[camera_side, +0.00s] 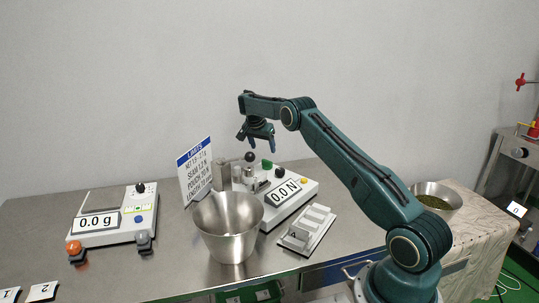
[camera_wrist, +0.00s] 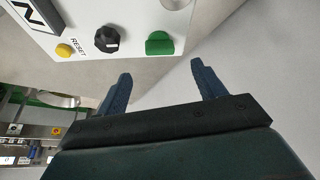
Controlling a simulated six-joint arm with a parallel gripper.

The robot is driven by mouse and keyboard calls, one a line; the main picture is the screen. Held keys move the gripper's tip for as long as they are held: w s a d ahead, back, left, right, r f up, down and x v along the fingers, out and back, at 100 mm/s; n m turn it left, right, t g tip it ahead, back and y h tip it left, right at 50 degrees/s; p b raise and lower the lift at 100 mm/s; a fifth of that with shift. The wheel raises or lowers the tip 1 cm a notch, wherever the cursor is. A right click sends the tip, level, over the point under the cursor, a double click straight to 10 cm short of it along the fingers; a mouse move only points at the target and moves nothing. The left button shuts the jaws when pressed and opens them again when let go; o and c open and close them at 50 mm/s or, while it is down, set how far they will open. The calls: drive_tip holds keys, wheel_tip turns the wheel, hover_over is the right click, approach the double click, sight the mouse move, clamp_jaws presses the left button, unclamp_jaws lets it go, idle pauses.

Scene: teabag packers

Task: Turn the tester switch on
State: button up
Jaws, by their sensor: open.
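The tester (camera_side: 296,204) is a white box with a "0.0 N" display (camera_side: 287,193), standing on the steel table behind the metal bucket. In the wrist view its panel shows a green switch (camera_wrist: 160,43), a black knob (camera_wrist: 107,39) and a yellow RESET button (camera_wrist: 64,50). The green switch also shows at the tester's back edge in the side view (camera_side: 267,164). My gripper (camera_side: 261,147) is open and empty, pointing down above that back edge. In the wrist view the green switch lies just beyond the gap between the fingertips (camera_wrist: 160,72), apart from them.
A metal bucket (camera_side: 228,228) stands in front of the tester. A LIMITS sign (camera_side: 195,170) stands left of it, and a black ball knob (camera_side: 250,157) is close to my gripper. A scale reading 0.0 g (camera_side: 115,217) is at left. A grey block tray (camera_side: 307,230) lies in front right.

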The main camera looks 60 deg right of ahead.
drive_tip(key=shift+v, duration=2.6)
drive_tip(key=shift+r, duration=0.1)
drive_tip(key=s+a+r+n+t, duration=0.2)
drive_tip(key=a+r+n, duration=0.2)
drive_tip(key=a+r, duration=0.8)
drive_tip(key=s+a+r+n+t+y, duration=0.1)
drive_tip(key=s+a+r+n, duration=0.4)
drive_tip(key=s+a+r, duration=0.4)
drive_tip(key=s+a+n+t+y, duration=0.2)
drive_tip(key=s+a+n, duration=0.2)
drive_tip(key=s+a, duration=0.75)
drive_tip(key=s+a+f+n, duration=0.2)
drive_tip(key=s+a+f, duration=0.1)
drive_tip(key=s, duration=0.4)
drive_tip(key=s+a+f+n+y, duration=0.1)
drive_tip(key=s+a+f+n, duration=0.1)
drive_tip(key=s, duration=0.5)
drive_tip(key=shift+s+a+f+n+y, duration=0.3)
drive_tip(key=shift+a+f, duration=0.6)
drive_tip(key=shift+a, duration=0.05)
